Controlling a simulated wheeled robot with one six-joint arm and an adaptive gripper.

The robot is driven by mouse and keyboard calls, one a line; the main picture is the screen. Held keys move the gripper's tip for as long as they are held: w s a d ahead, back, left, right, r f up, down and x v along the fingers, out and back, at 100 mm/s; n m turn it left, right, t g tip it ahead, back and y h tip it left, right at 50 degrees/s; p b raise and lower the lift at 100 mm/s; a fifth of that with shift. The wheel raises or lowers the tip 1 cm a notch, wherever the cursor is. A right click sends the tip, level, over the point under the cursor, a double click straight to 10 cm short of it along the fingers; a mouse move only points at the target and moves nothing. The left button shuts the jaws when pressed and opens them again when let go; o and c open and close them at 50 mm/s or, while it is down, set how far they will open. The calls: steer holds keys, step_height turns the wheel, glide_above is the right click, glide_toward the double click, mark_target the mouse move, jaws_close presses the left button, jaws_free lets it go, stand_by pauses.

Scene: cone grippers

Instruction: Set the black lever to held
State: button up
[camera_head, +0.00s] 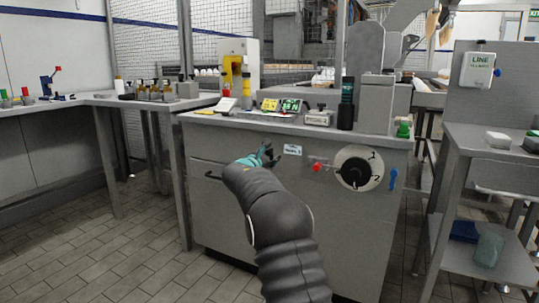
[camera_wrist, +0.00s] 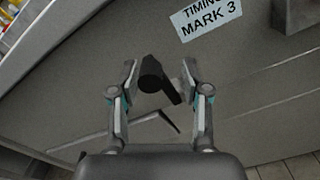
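The black lever (camera_wrist: 154,76) sticks out from the grey cabinet front in the wrist view, with a round end and an arm slanting down to the right. My gripper (camera_wrist: 161,72) is open, with one finger on each side of the lever. A gap shows on the left; the right finger is close to the lever's arm, and I cannot tell if it touches. In the head view my gripper (camera_head: 268,156) is at the cabinet front, left of a white label (camera_head: 292,150). The lever cannot be made out there. No "held" marking is readable.
The label in the wrist view (camera_wrist: 205,14) reads "TIMING MARK 3". Right of it on the cabinet are a red knob (camera_head: 317,167), a round dial (camera_head: 346,159) marked 1 and 2, and a blue handle (camera_head: 393,179). Several items stand on the cabinet top (camera_head: 230,120). Floor to the left is clear.

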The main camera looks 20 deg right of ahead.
steer(key=shift+s+a+r, duration=0.15)
steer(key=shift+a+r, duration=0.25)
steer(key=shift+a, duration=0.05)
steer(key=v, duration=1.1)
steer(key=shift+s+f, duration=0.2)
steer(key=shift+s, duration=0.05)
steer(key=shift+a, duration=0.15)
